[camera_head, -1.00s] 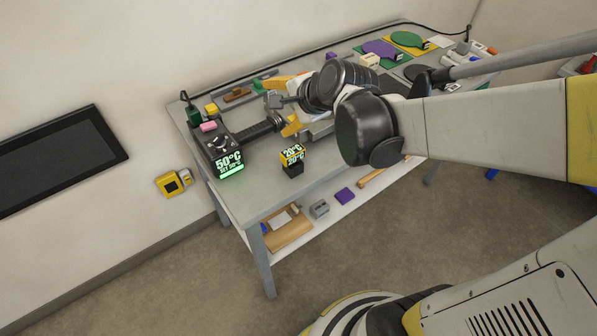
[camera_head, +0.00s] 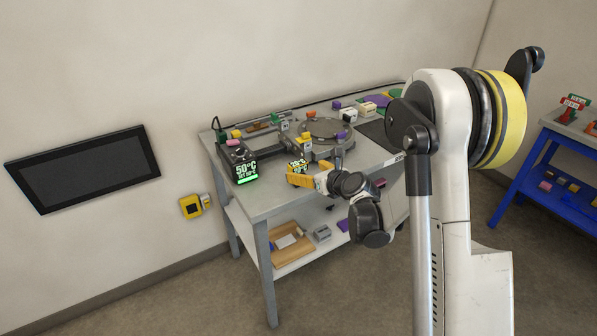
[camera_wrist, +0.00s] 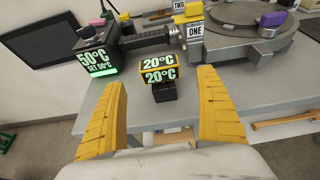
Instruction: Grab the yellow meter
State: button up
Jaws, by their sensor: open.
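The yellow meter (camera_wrist: 159,72) is a small yellow block with a dark display reading 20°C twice, set on a black stand near the table's front edge. In the head view the meter (camera_head: 297,166) is partly behind my gripper (camera_head: 307,181). In the wrist view my gripper (camera_wrist: 163,122) is open, its two yellow fingers wide apart. The meter shows between and beyond the fingertips, and nothing is held. The fingers appear apart from the meter.
A black heater box (camera_head: 246,172) reading 50°C stands left of the meter. A round grey fixture (camera_head: 326,129) with labelled blocks stands behind it. The grey table (camera_head: 265,196) has bare surface around the meter. A blue table (camera_head: 567,185) stands at the right.

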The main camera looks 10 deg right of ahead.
aim_at(300, 168)
jog(key=b+x, duration=0.2)
jog(key=x, duration=0.4)
jog(key=shift+r, duration=0.1)
jog(key=c, duration=1.3)
